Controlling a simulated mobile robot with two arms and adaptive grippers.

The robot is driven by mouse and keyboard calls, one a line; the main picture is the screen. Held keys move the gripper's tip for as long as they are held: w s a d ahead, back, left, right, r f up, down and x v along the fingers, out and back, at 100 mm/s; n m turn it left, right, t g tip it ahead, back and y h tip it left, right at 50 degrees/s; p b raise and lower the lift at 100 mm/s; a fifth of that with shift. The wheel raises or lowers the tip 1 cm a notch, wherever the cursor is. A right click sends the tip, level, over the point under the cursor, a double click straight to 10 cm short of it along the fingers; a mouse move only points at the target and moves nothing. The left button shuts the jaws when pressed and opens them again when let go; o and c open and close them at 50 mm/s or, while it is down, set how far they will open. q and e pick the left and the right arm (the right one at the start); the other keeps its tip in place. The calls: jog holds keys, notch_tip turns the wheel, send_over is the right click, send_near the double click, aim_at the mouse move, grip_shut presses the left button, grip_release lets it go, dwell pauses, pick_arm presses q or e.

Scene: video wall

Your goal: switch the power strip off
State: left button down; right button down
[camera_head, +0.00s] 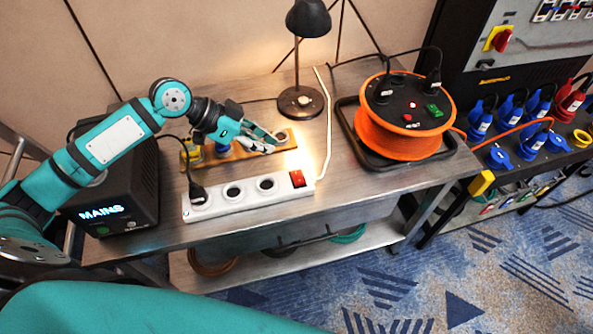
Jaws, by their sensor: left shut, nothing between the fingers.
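The white power strip (216,210) lies near the front edge of the metal table. A black plug sits in its leftmost socket, and the other sockets look empty. Its red rocker switch (297,178) is at the right end. My left gripper (280,140) is shut and empty, behind and a little left of the switch. It is over a wooden board (238,153), apart from the strip as far as I can see. The gripper partly hides the board. My right gripper is not in view.
A lit black lamp (300,100) stands behind the strip. An orange cable reel (400,135) with plugs sits on a black tray at right. A black box marked MAINS (118,200) stands at left. A rack with blue and red connectors is far right.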

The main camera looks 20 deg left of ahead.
pick_arm(q)
jog(key=p, duration=0.2)
send_over(297, 180)
notch_tip(297, 180, down, 7)
jog(key=shift+w+a+r, duration=0.1)
jog(key=shift+a+r, duration=0.05)
jog(key=shift+r, duration=0.05)
jog(key=f, duration=0.3)
jog(key=shift+d+f, duration=0.2)
jog(key=shift+f, duration=0.55)
jog(key=shift+s, duration=0.2)
jog(key=shift+s+f, duration=0.1)
jog(key=shift+f, duration=0.15)
jog(key=shift+t, duration=0.3)
